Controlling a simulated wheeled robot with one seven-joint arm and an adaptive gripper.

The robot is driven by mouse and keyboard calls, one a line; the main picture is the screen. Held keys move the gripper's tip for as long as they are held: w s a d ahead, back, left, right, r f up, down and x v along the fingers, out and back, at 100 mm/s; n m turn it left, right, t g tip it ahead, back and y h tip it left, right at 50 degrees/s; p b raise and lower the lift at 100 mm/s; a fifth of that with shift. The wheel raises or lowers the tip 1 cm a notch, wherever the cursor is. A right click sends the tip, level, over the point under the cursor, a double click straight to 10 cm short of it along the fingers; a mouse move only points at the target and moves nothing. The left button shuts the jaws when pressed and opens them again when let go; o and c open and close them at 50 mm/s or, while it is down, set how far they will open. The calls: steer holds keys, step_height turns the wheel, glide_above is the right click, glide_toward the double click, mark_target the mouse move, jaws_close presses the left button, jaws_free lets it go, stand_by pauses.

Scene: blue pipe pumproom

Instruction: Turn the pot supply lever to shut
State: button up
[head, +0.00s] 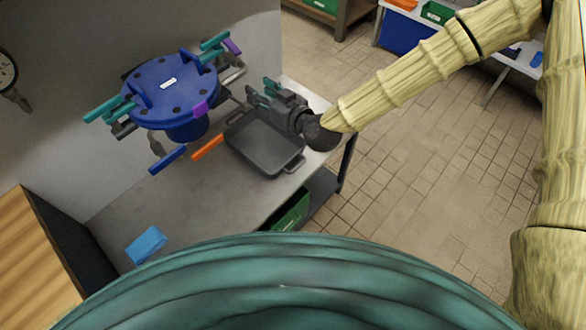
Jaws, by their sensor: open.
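A blue round pot (172,88) with a bolted lid and a small white label stands over the bench by the wall. Coloured levers sit around it: teal at the left (108,108), teal at the back right (215,41), blue at the front (167,160) and orange at the front right (207,147). I cannot tell which one is the pot supply lever; the label is too small to read. My gripper (262,92) is open to the right of the pot, above the back of a grey tray, apart from the levers. Its fingers are small and partly hidden behind its body.
The grey tray (268,172) stands on the metal bench (190,205). A light blue block (146,244) lies at the bench's front left, near a wooden-topped cabinet (32,250). A gauge (7,72) hangs on the wall. Tiled floor (420,180) is open to the right.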

steer(key=s+d+f+m+g+h+p, duration=0.1)
steer(key=s+d+f+g+h, duration=0.1)
steer(key=s+d+f, duration=0.2)
steer(key=s+d+f+m+g+h+p, duration=0.1)
steer(key=s+d+f, duration=0.4)
steer(key=f, duration=0.8)
steer(key=shift+s+m+g+h, duration=0.45)
steer(key=shift+s+g, duration=0.35)
steer(key=shift+s, duration=1.05)
